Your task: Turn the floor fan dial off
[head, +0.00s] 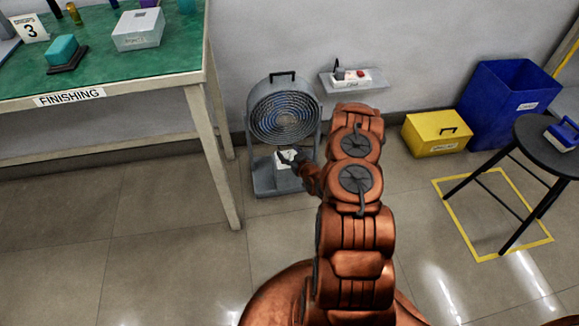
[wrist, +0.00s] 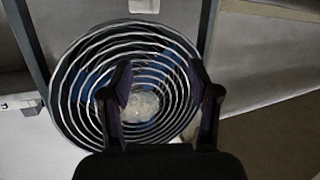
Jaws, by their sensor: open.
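The floor fan (head: 283,113) is grey with a round ringed grille, a top handle and a flat base, and stands on the floor by the wall. A white panel (head: 285,157) sits below its grille, partly hidden by my gripper. My gripper (head: 289,159) is at the front of this panel; I cannot tell whether it touches. In the wrist view the fan's grille (wrist: 85,100) fills the middle. There my gripper (wrist: 160,80) is open, its two dark fingers apart with nothing held between them. The dial is not distinguishable in either view.
A green-topped bench (head: 110,75) marked FINISHING stands left of the fan. A small wall shelf (head: 350,87) is to the fan's right. A yellow box (head: 436,132), a blue bin (head: 508,105) and a black round stool (head: 550,140) stand further right. The floor (head: 150,240) at left is clear.

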